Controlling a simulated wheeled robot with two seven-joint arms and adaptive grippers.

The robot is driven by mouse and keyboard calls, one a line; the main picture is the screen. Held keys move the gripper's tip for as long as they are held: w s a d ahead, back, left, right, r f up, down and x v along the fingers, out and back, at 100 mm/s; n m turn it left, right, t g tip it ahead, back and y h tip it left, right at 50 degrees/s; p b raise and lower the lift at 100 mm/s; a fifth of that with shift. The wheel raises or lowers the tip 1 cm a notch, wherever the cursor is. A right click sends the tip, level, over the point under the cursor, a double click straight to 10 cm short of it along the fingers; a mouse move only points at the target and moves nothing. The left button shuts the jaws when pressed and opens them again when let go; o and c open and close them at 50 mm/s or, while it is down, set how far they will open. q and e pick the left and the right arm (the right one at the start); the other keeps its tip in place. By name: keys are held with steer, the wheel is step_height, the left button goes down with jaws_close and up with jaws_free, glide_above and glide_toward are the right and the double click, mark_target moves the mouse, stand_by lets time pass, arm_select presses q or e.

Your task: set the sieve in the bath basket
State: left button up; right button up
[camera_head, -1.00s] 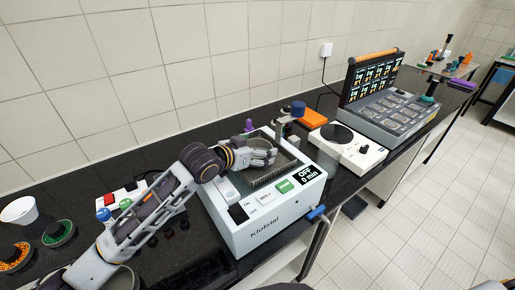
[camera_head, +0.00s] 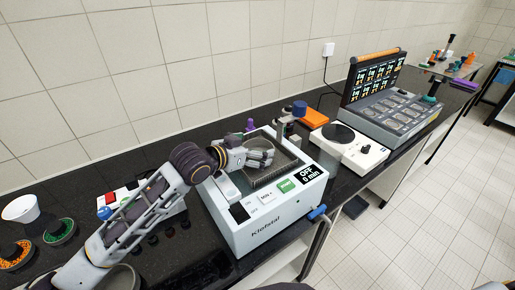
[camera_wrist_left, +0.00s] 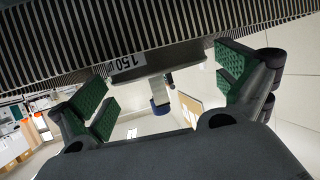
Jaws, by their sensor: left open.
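The bath (camera_head: 265,215) is a white box marked Klofstal, with an open top. Its basket (camera_head: 276,177) sits inside, with a mesh-like side visible. My left gripper (camera_head: 265,157) is over the basket, its fingers apart. In the left wrist view, the open left gripper (camera_wrist_left: 165,85) has green pads on both sides. A strip labelled 150, seemingly on the sieve (camera_wrist_left: 128,63), lies between and beyond the pads, beside dark upright ribs. The pads show no clear contact with it. The fingers partly hide the sieve in the head view, and its seating is unclear. My right gripper is out of view.
A white device with a black round plate (camera_head: 338,133) stands right of the bath. A grey unit with a raised display (camera_head: 373,78) is beyond it. A white cup (camera_head: 20,209) and round coloured dishes are at the left. A blue-topped post (camera_head: 299,108) rises behind the bath.

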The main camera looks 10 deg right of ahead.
arm_select(q)
steer(key=v, duration=0.9)
steer(key=shift+b, duration=0.3)
steer(key=shift+s+a, duration=0.1)
steer(key=shift+a, duration=0.05)
stand_by(1.1)
